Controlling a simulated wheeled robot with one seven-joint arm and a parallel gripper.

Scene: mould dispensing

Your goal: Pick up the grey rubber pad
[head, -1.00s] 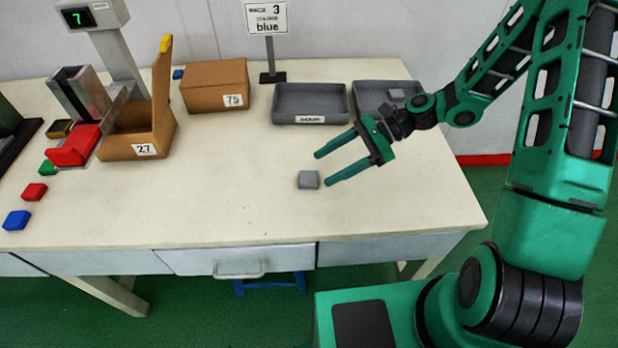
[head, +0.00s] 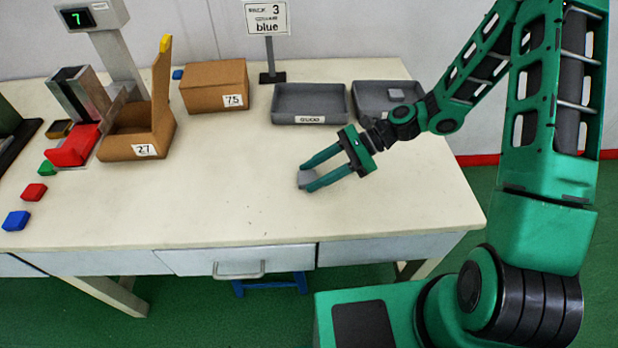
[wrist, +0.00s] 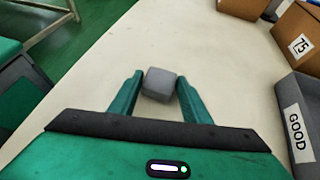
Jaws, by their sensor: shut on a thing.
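The grey rubber pad (head: 306,178) is a small grey block at the front middle of the table (head: 230,215). My gripper (head: 305,176) is low over the table with its green fingers on either side of the pad. In the wrist view the pad (wrist: 159,84) sits between the two fingertips (wrist: 160,88), and the gripper is shut on it. In the head view the fingers partly hide the pad. It appears to be at table level; I cannot tell whether it is clear of the surface.
A grey tray labelled GOOD (head: 310,88) stands behind, with a second grey tray (head: 372,110) to its right holding a grey block. Cardboard boxes 75 (head: 205,95) and 27 (head: 130,152) stand left. Red (head: 35,192) and blue (head: 16,221) blocks lie far left. The table's front middle is clear.

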